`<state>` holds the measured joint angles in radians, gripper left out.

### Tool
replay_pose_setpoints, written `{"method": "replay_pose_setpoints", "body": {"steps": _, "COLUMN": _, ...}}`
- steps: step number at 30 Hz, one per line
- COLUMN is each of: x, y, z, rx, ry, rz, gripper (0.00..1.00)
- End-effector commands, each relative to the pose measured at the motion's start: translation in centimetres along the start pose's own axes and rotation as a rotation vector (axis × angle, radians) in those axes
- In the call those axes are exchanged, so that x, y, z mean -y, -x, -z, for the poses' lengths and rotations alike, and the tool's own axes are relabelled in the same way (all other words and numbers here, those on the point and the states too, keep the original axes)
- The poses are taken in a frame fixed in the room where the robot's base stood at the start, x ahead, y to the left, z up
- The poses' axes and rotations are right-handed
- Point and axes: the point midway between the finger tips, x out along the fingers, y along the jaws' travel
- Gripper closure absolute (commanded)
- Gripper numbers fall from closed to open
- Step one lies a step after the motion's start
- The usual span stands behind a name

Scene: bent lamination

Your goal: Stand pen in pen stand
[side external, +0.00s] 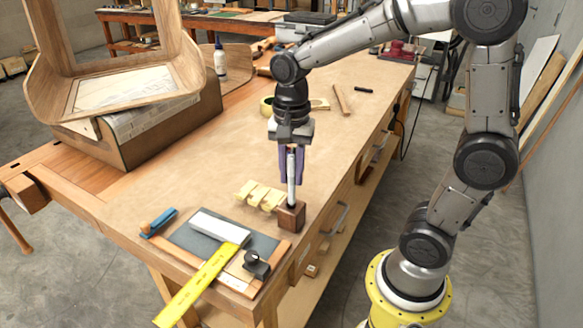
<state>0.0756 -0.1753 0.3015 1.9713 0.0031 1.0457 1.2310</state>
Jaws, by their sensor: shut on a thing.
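My gripper (291,166) is above the front right part of the workbench, pointing down, with its purple fingers shut on a white pen (291,184). The pen is upright with its dark lower end down. The pen stand (291,218) is a small brown wooden block directly below the gripper. The pen's lower end meets the top of the stand in this view. I cannot tell whether the tip is inside the hole or just above it, as the hole is hidden.
Light wooden pieces (259,195) lie just left of the stand. A bent wood chair form (120,80) stands at the back left.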

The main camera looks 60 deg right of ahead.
Motion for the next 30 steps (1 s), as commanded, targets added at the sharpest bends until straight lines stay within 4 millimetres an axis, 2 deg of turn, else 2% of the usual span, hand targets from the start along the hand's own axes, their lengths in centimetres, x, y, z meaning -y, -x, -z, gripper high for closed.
{"method": "replay_pose_setpoints", "body": {"steps": 30, "x": 0.0, "y": -3.2, "z": 0.0, "rx": 0.000, "ry": 0.000, "rz": 0.000, "gripper": 1.00}}
